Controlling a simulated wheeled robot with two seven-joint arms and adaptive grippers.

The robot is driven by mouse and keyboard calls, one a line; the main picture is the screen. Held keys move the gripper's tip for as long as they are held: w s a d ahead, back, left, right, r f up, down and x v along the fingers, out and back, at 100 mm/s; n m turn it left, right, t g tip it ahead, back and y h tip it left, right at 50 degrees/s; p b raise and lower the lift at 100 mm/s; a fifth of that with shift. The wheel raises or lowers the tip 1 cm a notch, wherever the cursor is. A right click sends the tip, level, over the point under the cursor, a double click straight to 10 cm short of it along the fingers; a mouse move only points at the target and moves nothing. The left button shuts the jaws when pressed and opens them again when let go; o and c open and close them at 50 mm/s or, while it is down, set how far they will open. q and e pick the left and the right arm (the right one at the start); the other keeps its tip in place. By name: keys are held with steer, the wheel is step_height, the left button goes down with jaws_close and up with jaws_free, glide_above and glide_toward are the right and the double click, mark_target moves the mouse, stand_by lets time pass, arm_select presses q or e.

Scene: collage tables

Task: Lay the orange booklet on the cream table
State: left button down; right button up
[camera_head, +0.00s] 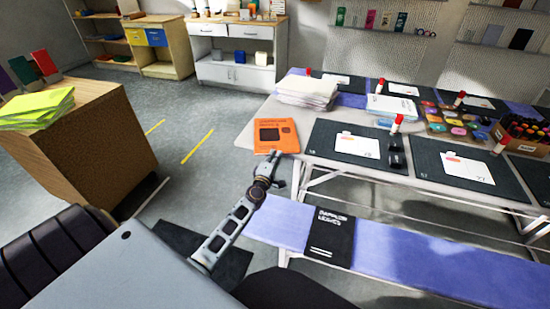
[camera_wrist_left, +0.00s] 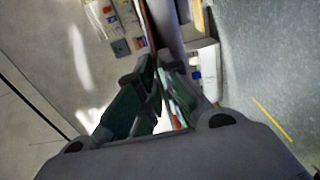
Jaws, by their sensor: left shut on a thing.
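The orange booklet (camera_head: 276,136), with a dark picture on its cover, shows at the near left corner of the cream table (camera_head: 246,129) in the head view. My left gripper (camera_head: 274,157) is at the booklet's lower edge and is shut on it. I cannot tell whether the booklet touches the tabletop. In the left wrist view the fingers (camera_wrist_left: 160,75) are close together, and the booklet between them is hard to make out. My right gripper is not in view.
Dark mats with white cards (camera_head: 358,146), red-capped glue sticks (camera_head: 396,124) and a paper stack (camera_head: 306,92) occupy the table. A blue bench (camera_head: 400,258) with a black booklet (camera_head: 331,236) stands in front. A wooden cabinet (camera_head: 95,150) with green paper (camera_head: 38,108) is at left.

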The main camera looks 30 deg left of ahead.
arm_select(q)
steer(key=shift+f, duration=0.1)
steer(key=c, duration=1.6)
jaws_free()
steer(key=shift+v, duration=6)
steer(key=shift+d, duration=0.1)
